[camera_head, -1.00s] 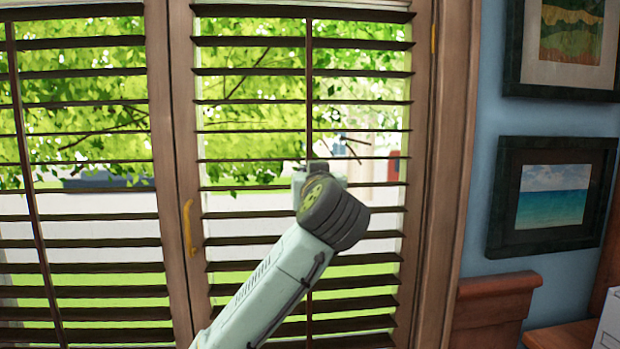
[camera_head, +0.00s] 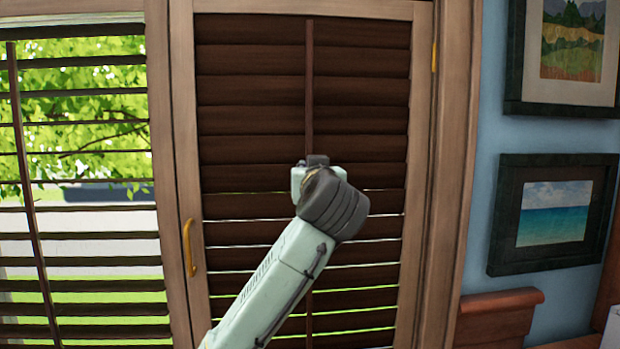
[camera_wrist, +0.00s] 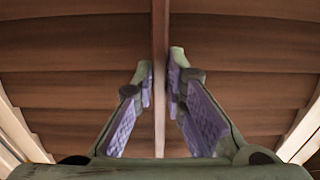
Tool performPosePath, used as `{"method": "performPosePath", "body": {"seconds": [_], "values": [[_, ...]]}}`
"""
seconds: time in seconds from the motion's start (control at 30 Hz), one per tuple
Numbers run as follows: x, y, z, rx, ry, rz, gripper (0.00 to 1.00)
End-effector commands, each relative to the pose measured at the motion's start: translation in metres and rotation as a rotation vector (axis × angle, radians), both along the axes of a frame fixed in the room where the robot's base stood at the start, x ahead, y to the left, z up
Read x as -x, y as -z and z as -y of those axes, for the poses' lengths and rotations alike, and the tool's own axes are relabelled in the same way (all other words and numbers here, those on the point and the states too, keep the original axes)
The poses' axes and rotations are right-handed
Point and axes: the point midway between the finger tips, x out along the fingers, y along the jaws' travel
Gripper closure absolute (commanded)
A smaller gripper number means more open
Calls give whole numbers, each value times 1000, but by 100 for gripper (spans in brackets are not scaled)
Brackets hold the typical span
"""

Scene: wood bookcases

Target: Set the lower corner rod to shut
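The right shutter panel has a thin dark vertical rod (camera_head: 309,90) down the middle of its slats. Its upper slats (camera_head: 250,92) lie flat and closed, while thin bright gaps show between the lower ones. In the head view my wrist hides the fingers and the rod's middle. The slats (camera_wrist: 85,55) look closed behind the fingers.
The left shutter panel has open slats and its own tilted rod (camera_head: 28,190). A yellow handle (camera_head: 188,248) sticks out from the frame between the panels. Two framed pictures (camera_head: 552,214) hang on the blue wall at right, above a wooden furniture edge (camera_head: 500,303).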

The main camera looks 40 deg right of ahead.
Motion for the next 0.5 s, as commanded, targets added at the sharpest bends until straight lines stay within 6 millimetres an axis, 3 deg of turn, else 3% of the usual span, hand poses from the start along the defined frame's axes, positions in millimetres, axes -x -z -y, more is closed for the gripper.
{"method": "performPosePath", "body": {"seconds": [0.27, 0.5], "values": [[0, 0, 0, -2, -1, -3, 69], [0, 1, 0, -3, 0, -4, 69]]}}
